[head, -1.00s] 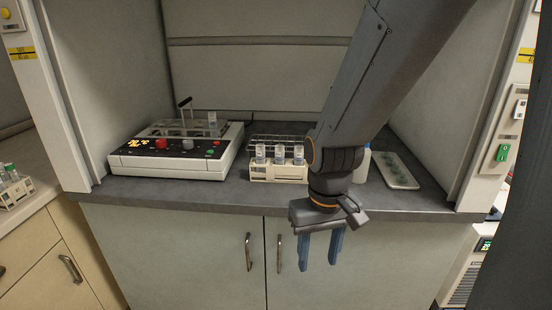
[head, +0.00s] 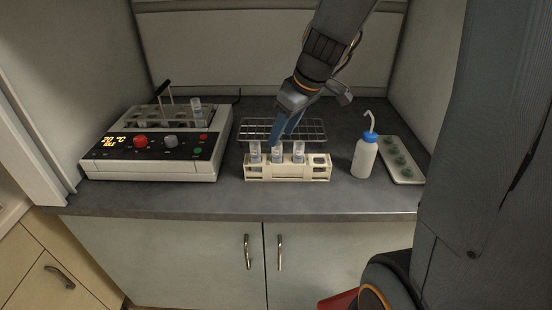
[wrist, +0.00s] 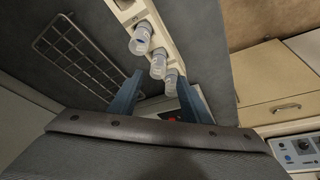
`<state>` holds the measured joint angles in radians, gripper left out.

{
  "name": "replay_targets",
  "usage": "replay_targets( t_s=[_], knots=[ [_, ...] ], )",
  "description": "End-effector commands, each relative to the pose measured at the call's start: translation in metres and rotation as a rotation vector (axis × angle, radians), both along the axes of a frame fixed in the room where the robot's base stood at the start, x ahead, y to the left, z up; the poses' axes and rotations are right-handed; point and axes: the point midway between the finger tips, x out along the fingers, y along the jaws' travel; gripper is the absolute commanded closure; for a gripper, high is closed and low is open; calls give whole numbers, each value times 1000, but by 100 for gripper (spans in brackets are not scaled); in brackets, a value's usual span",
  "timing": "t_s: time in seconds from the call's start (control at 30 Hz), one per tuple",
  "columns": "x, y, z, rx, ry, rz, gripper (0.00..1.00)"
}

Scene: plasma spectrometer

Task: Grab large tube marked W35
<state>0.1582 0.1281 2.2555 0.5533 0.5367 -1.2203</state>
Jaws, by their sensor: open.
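Three large capped tubes stand upright in a cream rack (head: 288,173) in the head view: a left tube (head: 255,151), a middle tube (head: 276,152) and a right tube (head: 298,151). Their labels are too small to read, so I cannot tell which is W35. My gripper (head: 280,136) is open, its blue fingers pointing down just above and behind the tubes. In the wrist view my gripper (wrist: 158,95) has its fingers apart, with the tubes (wrist: 158,65) ahead and nothing held. One more tube (head: 196,110) stands in the heating block at left.
A white heating block (head: 150,165) with knobs stands at left. An empty wire rack (head: 310,127) lies behind the cream rack. A wash bottle (head: 365,155) and a tray (head: 402,160) with green items are at right. The counter front is clear.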

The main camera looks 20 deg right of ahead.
Motion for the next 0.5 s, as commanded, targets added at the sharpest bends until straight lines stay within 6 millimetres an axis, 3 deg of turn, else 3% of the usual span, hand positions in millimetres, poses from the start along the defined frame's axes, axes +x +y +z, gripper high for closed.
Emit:
replay_targets(
  t_s=[0.5],
  knots=[
    [18,7,-48,-1,4,1,56]
  ],
)
